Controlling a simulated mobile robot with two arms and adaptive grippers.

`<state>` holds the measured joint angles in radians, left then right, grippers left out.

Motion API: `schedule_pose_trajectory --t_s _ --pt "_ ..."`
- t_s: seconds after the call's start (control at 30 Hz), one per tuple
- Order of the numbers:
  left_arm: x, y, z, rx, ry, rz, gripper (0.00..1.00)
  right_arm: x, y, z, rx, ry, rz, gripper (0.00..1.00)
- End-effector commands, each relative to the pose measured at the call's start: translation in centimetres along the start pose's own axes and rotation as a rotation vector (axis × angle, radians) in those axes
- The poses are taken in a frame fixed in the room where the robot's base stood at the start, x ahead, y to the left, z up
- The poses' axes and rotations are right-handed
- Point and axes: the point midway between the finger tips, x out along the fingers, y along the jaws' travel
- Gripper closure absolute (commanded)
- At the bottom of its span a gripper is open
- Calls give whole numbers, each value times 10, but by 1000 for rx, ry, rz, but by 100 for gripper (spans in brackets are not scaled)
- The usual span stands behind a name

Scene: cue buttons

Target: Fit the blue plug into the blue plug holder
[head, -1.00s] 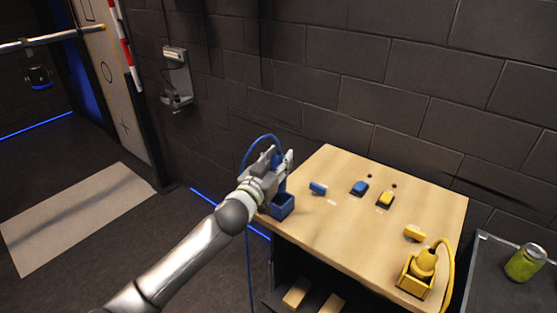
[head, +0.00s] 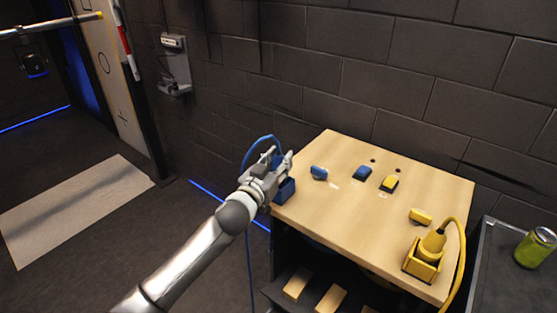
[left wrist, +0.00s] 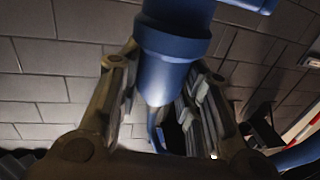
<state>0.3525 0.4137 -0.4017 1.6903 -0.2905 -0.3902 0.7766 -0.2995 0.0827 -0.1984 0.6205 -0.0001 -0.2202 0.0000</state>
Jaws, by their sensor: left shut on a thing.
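My left gripper (head: 277,161) is at the table's left edge, right by the blue plug holder (head: 286,191), a small open box on that corner. In the left wrist view the fingers (left wrist: 168,95) are closed around the blue plug (left wrist: 172,55), a thick cylinder with a wider collar. A blue cable (head: 257,141) loops above the gripper and hangs down beside the table. In the head view the fingers hide most of the plug. I cannot tell whether the plug is inside the holder. My right gripper is out of view.
The wooden table (head: 375,228) carries several blue and yellow buttons, and a yellow plug (head: 434,242) standing in a yellow holder (head: 421,268). A green can (head: 535,247) stands on a dark surface at right. A brick wall is behind.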

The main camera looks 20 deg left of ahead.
Motion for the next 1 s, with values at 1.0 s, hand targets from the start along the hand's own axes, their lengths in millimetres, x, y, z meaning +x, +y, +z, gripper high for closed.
schedule_pose_trajectory --t_s 1.0 --pt "0 0 13 -1 0 0 100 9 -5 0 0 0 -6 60"
